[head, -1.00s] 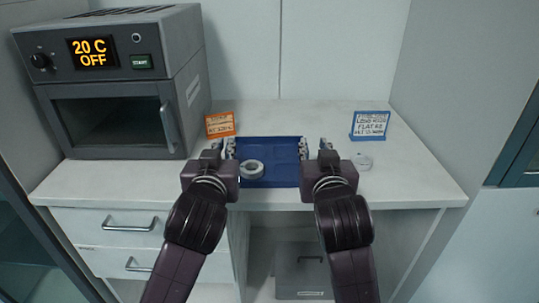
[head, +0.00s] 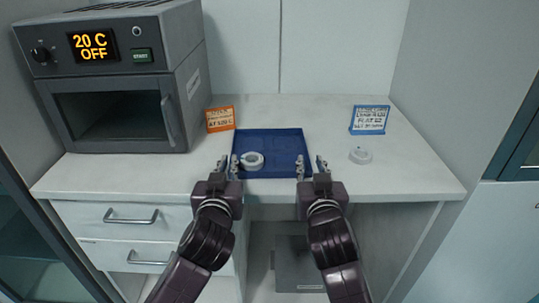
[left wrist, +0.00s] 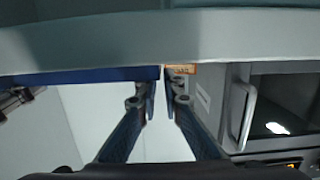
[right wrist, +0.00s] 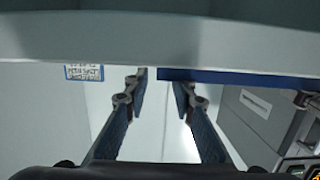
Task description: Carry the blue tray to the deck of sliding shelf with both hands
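The blue tray (head: 270,143) lies flat on the white counter, with a white ring-shaped object (head: 252,160) in its left part. My left gripper (head: 229,166) is at the tray's left side, its slightly spread fingers on either side of the side wall; the left wrist view shows the tray edge (left wrist: 85,76) ending near the fingertips. My right gripper (head: 311,166) is open at the tray's right side; in the right wrist view the tray edge (right wrist: 235,77) enters between its spread fingers. Contact is unclear. I cannot identify the sliding shelf.
A grey oven (head: 185,100) reading 20 C OFF stands at the left. An orange sign (head: 220,119) and a blue sign (head: 369,120) stand behind the tray. A second white ring (head: 360,156) lies to the right. The counter right of the tray is mostly clear.

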